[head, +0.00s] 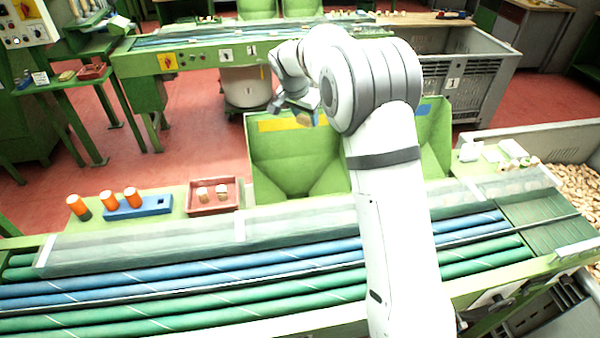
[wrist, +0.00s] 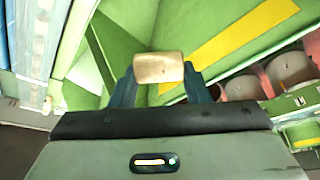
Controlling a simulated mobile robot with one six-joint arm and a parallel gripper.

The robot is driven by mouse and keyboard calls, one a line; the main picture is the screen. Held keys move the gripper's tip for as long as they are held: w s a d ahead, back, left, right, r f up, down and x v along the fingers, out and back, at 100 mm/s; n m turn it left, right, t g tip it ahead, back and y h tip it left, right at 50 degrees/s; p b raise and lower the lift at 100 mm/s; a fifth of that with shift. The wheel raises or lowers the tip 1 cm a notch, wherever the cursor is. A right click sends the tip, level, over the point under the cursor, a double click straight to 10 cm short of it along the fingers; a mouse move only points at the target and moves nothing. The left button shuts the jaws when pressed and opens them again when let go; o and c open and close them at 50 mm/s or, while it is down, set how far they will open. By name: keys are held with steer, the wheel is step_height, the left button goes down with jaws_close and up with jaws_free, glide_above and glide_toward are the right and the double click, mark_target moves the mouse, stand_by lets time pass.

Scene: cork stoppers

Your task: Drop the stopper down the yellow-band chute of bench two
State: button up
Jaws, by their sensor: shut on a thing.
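My gripper (head: 305,113) is shut on a light tan cork stopper (wrist: 158,67), which sits between the two dark blue fingers in the wrist view. In the head view the gripper is over the back part of the near bench's green chutes, and the stopper is small there. The left green chute (head: 290,155) has a yellow band (head: 278,125) on its back wall; the band also shows in the wrist view (wrist: 245,38), right of the stopper. The right chute carries a blue band (head: 424,109), partly hidden by my arm. No number for this bench is readable.
Left of the chutes are a red tray (head: 212,209) with two corks and a blue block (head: 137,210) beside orange-topped pieces. Blue and green rollers (head: 180,285) run along the front. Another bench (head: 215,58) stands behind, across red floor. A cork-filled bin (head: 575,185) is at right.

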steer(key=o, duration=1)
steer(key=b+v, duration=0.2)
steer(key=v, duration=0.5)
steer(key=shift+s+a+r, duration=0.15)
steer(key=shift+s+r, duration=0.05)
steer(key=shift+r, duration=0.15)
